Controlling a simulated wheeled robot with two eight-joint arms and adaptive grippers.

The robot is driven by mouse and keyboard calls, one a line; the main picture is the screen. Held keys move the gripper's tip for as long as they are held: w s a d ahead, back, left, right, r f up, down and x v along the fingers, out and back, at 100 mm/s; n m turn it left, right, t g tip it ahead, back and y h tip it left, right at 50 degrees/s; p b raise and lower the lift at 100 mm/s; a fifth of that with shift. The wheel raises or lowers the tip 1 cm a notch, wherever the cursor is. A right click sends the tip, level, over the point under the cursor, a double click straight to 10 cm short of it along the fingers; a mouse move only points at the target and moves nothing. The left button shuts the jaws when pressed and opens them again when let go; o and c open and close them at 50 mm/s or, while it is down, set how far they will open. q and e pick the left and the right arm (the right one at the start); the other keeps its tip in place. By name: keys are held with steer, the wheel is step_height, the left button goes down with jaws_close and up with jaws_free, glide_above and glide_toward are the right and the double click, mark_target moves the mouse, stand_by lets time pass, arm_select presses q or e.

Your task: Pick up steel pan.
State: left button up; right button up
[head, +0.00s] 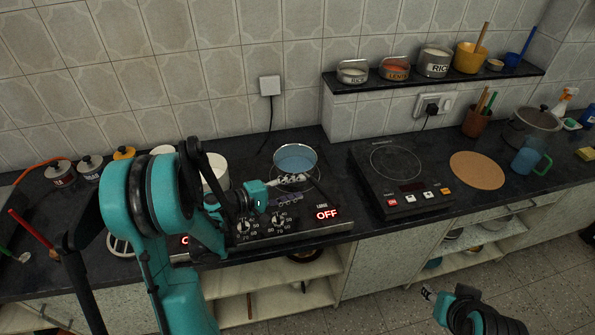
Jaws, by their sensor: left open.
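A round pan (295,157) with a thin bright rim and bluish inside sits on the rear of the black cooktop, left of centre. I take it to be the steel pan. My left gripper (296,178) is open at the near side of this pan, with its fingers pointing right. The fingers overlap the pan's near side in the picture, so I cannot tell whether they touch it. A dark shape like a handle runs toward the front right beside the fingers. My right gripper (429,293) is low in front of the counter, away from the pan; its finger state is unclear.
A pale pot (216,168) stands behind my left arm. A second cooktop (402,181), a round cork mat (477,170), a blue mug (530,157) and a lidded pot (534,126) are to the right. A wall shelf (440,78) holds tins and a yellow pot.

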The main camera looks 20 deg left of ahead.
mark_target(317, 184)
arm_select(q)
steer(key=shift+w+d+f, duration=0.15)
steer(key=shift+w+d, duration=0.05)
steer(key=shift+w, duration=0.1)
steer(key=x, duration=0.2)
steer(key=b+x, duration=0.1)
steer(key=x, duration=0.1)
steer(key=b+x, duration=0.1)
steer(key=x, duration=0.1)
steer(key=shift+s+d, duration=0.3)
steer(key=shift+w+d, duration=0.2)
steer(key=shift+w, duration=0.2)
jaws_close()
